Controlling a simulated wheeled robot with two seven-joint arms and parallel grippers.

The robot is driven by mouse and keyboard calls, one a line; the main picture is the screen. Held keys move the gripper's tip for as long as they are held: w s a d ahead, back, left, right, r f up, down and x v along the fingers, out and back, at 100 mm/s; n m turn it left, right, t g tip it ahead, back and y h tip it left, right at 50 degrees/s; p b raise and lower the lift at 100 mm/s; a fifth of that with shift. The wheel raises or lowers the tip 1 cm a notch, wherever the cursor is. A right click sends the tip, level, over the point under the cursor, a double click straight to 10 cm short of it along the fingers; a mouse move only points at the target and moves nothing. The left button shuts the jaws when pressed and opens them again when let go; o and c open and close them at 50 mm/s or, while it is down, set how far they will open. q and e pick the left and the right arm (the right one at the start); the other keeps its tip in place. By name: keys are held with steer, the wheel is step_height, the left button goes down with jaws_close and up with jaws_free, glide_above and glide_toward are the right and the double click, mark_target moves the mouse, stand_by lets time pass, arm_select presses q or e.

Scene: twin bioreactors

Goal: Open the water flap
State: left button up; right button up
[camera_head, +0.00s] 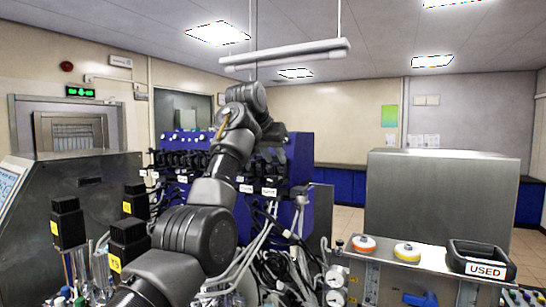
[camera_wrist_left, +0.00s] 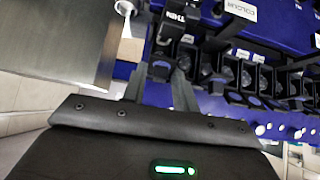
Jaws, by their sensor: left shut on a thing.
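My left gripper (camera_wrist_left: 164,80) shows in the left wrist view with its two fingers reaching up to a black flap-like part (camera_wrist_left: 160,68) on the blue unit (camera_wrist_left: 268,45). The fingers are shut on this part. In the head view my left arm rises through the middle and bends over in front of the blue unit (camera_head: 300,150), and the fingertips are hard to make out there. The unit carries a row of black parts with white labels. One label reads COLOUR (camera_wrist_left: 240,9); I cannot make out a water label. My right gripper is not in view.
Tubes and cables (camera_head: 285,265) crowd the area below the blue unit. Black motor-like blocks (camera_head: 68,222) stand at left. A steel cabinet (camera_head: 440,205) stands behind.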

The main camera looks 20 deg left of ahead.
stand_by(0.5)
arm_select(q)
steer(key=o, duration=0.7)
steer(key=shift+c, duration=0.2)
steer(key=shift+w, duration=0.1)
